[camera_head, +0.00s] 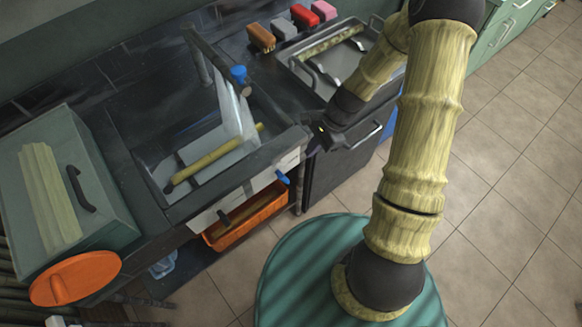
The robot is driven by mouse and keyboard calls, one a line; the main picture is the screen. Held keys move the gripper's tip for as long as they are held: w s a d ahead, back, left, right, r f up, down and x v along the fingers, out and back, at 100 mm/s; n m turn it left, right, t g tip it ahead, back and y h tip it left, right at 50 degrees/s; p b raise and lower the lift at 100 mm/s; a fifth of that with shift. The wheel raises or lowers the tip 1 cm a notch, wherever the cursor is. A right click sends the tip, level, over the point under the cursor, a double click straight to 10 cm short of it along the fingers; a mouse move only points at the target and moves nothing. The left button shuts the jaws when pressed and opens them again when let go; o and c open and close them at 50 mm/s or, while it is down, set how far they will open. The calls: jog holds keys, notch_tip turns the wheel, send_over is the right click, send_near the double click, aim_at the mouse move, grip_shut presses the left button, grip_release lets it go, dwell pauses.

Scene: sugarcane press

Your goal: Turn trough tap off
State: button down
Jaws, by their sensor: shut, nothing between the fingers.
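The trough (180,207) is a dark-rimmed basin left of centre, with a yellowish cane stalk (215,154) lying across it. A grey tap (197,58) rises at its back edge, and a pale, see-through sheet that looks like running water (229,103) hangs below its spout. A blue knob (239,73) shows beside the spout.
An orange crate (240,233) with cane in it sits below the trough. A green box with an orange disc (75,279) stands at the left. A second sink (336,62) and several coloured brushes (282,29) are behind my arm. Tiled floor (510,180) at the right is clear.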

aim_at(281, 175)
jog(key=s+a+f, duration=0.2)
jog(key=a+f, duration=0.4)
jog(key=f, duration=0.1)
jog(key=shift+p, duration=0.45)
jog(key=shift+a+h, duration=0.25)
jog(key=shift+h, duration=0.05)
jog(key=shift+s+r+t, duration=0.1)
jog(key=shift+s+t, duration=0.1)
jog(key=shift+t, duration=0.2)
jog(key=shift+h, duration=0.4)
